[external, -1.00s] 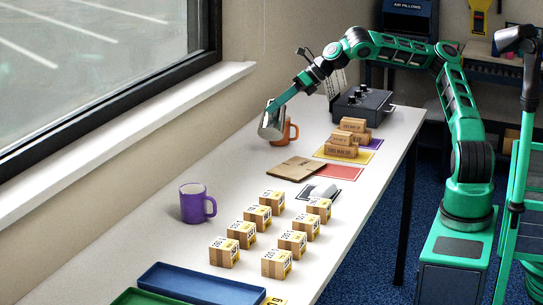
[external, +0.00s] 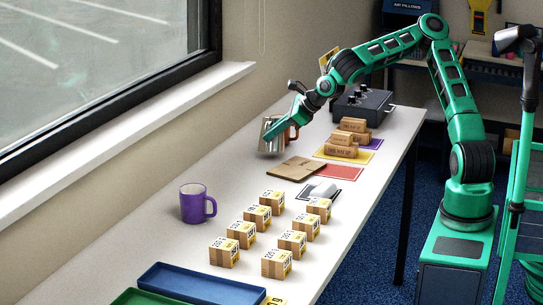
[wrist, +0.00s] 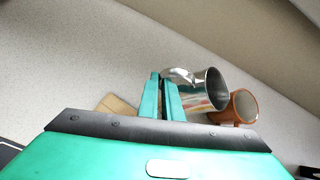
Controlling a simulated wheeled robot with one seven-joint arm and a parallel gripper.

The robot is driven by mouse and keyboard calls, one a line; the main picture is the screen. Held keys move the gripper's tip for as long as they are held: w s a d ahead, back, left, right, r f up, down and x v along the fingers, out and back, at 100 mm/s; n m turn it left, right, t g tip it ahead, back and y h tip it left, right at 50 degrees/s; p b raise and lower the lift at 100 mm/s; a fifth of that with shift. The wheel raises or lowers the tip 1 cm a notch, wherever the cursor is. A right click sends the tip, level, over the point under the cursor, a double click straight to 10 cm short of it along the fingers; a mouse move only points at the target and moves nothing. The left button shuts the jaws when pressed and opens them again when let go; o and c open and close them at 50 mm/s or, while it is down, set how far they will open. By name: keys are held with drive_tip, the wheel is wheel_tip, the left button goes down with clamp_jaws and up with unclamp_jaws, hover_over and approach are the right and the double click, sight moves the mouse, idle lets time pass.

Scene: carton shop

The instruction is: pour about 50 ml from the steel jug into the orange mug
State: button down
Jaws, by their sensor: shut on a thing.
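The steel jug (external: 268,128) is close to upright over the far part of the white table, at my gripper (external: 272,143). In the wrist view the jug (wrist: 208,91) sits just right of the fingertips, and my gripper (wrist: 166,80) is shut on its handle. I cannot tell whether its base touches the table. The orange mug (external: 295,132) is mostly hidden behind the jug and gripper. In the wrist view the mug (wrist: 243,105) stands upright just right of the jug, its pale inside partly visible. The liquid level in either cannot be told.
A flat brown carton (external: 296,168) lies nearer on the table (external: 150,245). Small boxes (external: 346,144) on coloured mats and a dark knobbed device (external: 362,104) stand to the right. A purple mug (external: 197,203) and several labelled cartons (external: 265,217) stand nearer.

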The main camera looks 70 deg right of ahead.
drive_tip(key=shift+s+a+f+n+t+h+p, duration=0.1)
drive_tip(key=shift+a+f+n+t+h+p, duration=0.2)
drive_tip(key=shift+a+f+n+h+p, duration=0.5)
drive_tip(key=shift+a+f+h+p, duration=0.05)
drive_tip(key=shift+f+h+p, duration=0.3)
drive_tip(key=shift+a+f+n+h+p, duration=0.1)
drive_tip(key=shift+a+f+h+p, duration=0.05)
drive_tip(key=shift+f+h+p, duration=0.3)
drive_tip(key=shift+f, duration=0.1)
